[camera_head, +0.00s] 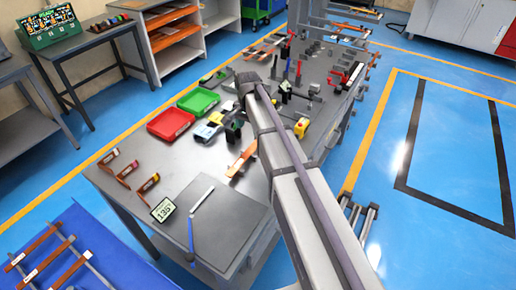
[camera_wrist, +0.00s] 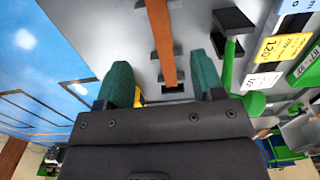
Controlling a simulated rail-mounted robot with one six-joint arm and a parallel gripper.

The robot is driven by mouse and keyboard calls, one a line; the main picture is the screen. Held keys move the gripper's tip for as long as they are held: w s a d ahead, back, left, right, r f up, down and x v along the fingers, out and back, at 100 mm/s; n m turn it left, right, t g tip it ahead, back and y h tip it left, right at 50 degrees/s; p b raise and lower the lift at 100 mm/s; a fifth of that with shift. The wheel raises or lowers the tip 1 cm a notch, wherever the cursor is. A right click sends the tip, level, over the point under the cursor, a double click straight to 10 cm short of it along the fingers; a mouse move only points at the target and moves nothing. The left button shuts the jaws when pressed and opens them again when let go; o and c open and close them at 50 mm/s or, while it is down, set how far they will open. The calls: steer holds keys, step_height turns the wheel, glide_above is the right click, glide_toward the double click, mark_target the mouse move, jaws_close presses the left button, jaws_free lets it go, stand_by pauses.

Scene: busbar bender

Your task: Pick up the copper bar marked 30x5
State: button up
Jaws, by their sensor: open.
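A copper bar (camera_wrist: 161,38) runs between and beyond my gripper's fingers in the wrist view, resting on small black supports (camera_wrist: 160,54). In the head view, a copper bar (camera_head: 241,160) lies on the workbench just below my gripper (camera_head: 234,128). My gripper (camera_wrist: 162,74) is open, with one green finger on each side of the bar and gaps on both sides. I cannot read a 30x5 mark on this bar. Several copper bars (camera_head: 40,243) with small white labels lie on the blue surface at the lower left, their text too small to read.
The workbench (camera_head: 185,160) carries a red bin (camera_head: 170,123), a green bin (camera_head: 198,101), a 135° sign (camera_head: 163,209) and several labelled pieces (camera_head: 128,170) at its left.

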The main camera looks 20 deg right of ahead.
mark_target(250, 151)
steer(key=f+b, duration=1)
steer(key=f, duration=0.1)
steer(key=shift+s+a, duration=0.1)
steer(key=shift+s, duration=0.1)
steer(key=shift+r, duration=0.25)
jaws_close()
